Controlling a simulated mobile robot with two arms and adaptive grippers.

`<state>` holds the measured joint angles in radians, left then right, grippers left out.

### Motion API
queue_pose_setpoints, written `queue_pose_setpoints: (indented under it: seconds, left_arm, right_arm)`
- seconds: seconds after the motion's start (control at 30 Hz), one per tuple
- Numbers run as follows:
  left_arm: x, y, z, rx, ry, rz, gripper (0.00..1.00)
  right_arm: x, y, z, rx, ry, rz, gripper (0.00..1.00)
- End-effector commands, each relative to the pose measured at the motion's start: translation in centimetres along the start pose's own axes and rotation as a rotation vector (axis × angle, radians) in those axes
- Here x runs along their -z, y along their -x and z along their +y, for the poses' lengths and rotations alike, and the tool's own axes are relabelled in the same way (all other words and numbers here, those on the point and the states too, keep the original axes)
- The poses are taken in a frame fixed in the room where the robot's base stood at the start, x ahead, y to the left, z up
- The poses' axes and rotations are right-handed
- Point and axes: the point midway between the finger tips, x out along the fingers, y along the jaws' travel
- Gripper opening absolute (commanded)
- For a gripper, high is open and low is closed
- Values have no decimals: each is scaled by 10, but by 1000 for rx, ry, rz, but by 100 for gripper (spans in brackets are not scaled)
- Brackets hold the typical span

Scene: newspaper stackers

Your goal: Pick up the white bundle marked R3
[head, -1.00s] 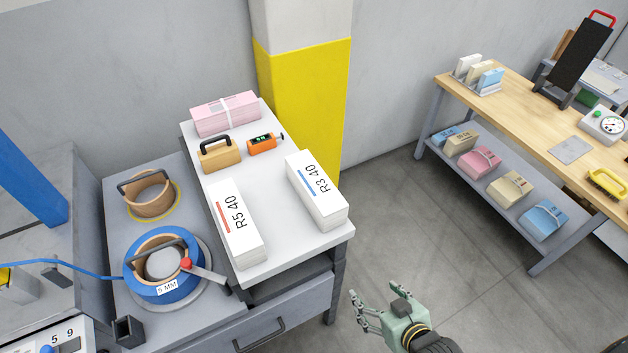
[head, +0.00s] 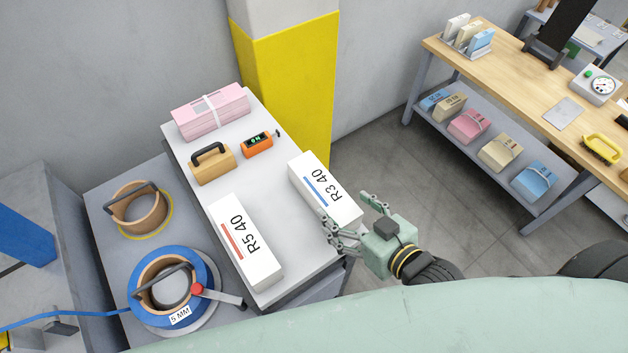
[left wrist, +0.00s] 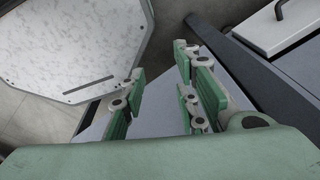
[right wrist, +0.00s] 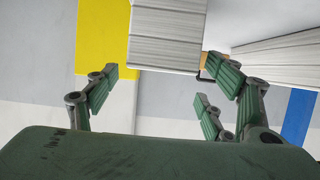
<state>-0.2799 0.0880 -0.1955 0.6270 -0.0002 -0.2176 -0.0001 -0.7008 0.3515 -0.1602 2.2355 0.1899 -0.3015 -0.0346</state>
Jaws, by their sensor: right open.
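The white R3 bundle (head: 326,188), with a blue stripe, lies at the right side of the white tabletop (head: 205,183). My right gripper (head: 348,210) is open and empty at its near right end, with one finger overlapping its near edge in the head view; contact cannot be told. In the right wrist view, the bundle's layered end (right wrist: 167,35) shows ahead, between and beyond the open fingers (right wrist: 163,82). A similar white R5 bundle (head: 245,241), with a red stripe, lies to the left. My left gripper (left wrist: 160,75) is open and empty in its wrist view.
A pink bundle (head: 210,112), a handled wooden block (head: 212,166) and an orange device (head: 257,144) stand farther back. A yellow-painted pillar (head: 290,90) rises behind the table. A blue strap reel (head: 170,288) is at left. Open floor (head: 385,150) lies right, before a wooden bench (head: 500,75).

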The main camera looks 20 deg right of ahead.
Motion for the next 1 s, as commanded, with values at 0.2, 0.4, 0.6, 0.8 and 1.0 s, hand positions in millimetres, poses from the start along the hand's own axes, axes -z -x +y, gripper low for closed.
queue_pose_setpoints:
  seconds: [0.2, 0.4, 0.6, 0.8, 1.0]
  left_arm:
    - [-26, 7, 8, -10, 0, -38, 29]
    - [-32, 16, 18, -22, -1, -48, 29]
    - [-21, 22, 18, -21, -2, -33, 29]
    - [-7, 21, 13, -16, -2, -11, 29]
    - [-9, 21, 10, -12, -1, -15, 29]
  right_arm:
    - [1, -22, 0, 0, -1, 2, 75]
    - [-1, -44, 0, 0, -2, 1, 75]
    - [-5, -71, 0, 0, -1, 2, 75]
    - [-7, -77, 0, 0, -1, 0, 75]
    - [-7, -76, 0, 0, 0, 0, 67]
